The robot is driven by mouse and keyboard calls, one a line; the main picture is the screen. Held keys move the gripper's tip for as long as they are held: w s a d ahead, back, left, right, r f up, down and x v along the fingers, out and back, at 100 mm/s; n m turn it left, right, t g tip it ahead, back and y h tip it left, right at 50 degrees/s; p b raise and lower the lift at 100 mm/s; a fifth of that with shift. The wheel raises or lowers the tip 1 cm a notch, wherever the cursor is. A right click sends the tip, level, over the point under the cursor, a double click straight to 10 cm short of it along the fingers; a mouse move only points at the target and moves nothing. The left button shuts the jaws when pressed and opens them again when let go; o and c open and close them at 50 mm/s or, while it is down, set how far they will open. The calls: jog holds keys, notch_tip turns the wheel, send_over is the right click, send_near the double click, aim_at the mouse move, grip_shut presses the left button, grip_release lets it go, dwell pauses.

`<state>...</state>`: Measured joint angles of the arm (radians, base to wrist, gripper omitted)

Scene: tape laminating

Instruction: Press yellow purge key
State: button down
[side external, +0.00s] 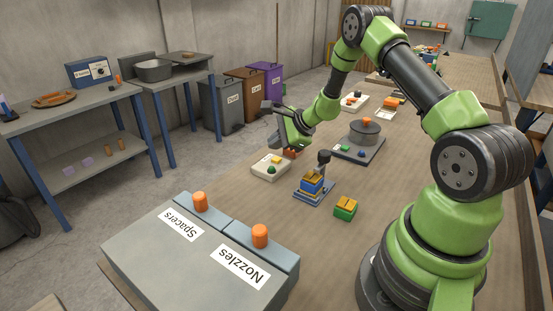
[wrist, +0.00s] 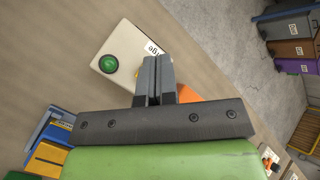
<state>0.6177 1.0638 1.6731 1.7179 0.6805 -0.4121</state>
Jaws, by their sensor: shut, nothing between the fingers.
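A cream control box (side external: 268,171) sits on the wooden bench with a green button (side external: 271,169) and a small yellow key (side external: 276,160) on top. In the wrist view the box (wrist: 130,45) shows its round green button (wrist: 108,63) and part of a printed label (wrist: 152,48). My gripper (side external: 273,144) is above the far side of the box. In the wrist view its fingers (wrist: 152,82) are shut together, empty, and overlap the box's edge. Contact cannot be told.
An orange block (wrist: 187,94) lies beside the box, partly behind the fingers. A blue-and-yellow stack on a fixture (side external: 313,186), a green-yellow block (side external: 345,207) and a dark plate with a round pot (side external: 362,145) stand nearby. A grey bin unit (side external: 190,260) fills the front.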

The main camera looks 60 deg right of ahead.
aim_at(277, 160)
jog(key=shift+f, duration=0.7)
jog(key=shift+f, duration=0.15)
dwell(1.5)
jog(key=shift+f, duration=0.25)
jog(key=shift+f, duration=0.45)
dwell(0.6)
dwell(0.3)
jog(key=shift+r, duration=0.85)
jog(key=shift+r, duration=2.55)
